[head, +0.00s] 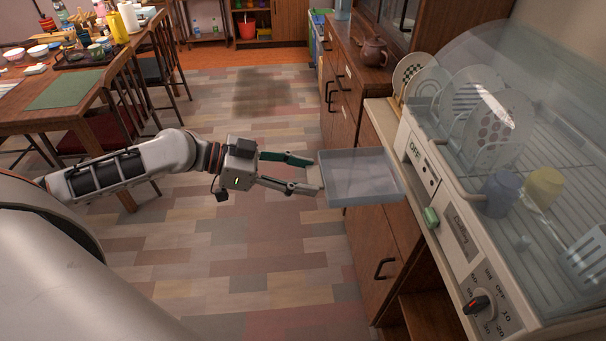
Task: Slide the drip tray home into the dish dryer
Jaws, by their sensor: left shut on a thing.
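The drip tray (360,180) is a shallow grey-blue open box. It is held out level in front of the dish dryer (430,160), its right edge close to the dryer's front. My left gripper (316,176) is shut on the tray's left edge, with a finger on each side of a small pale tab. The dryer is cream with a clear domed cover, an OFF label, a green button and a dial. The tray slot in the dryer is not clearly visible. My right gripper is not in view.
Plates (487,130), a blue cup (500,193) and a yellow cup (543,187) stand under the dryer's cover. A wooden cabinet (345,85) runs below and behind, with a teapot (373,51) on top. A dining table (68,88) and chairs stand left; the floor between is clear.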

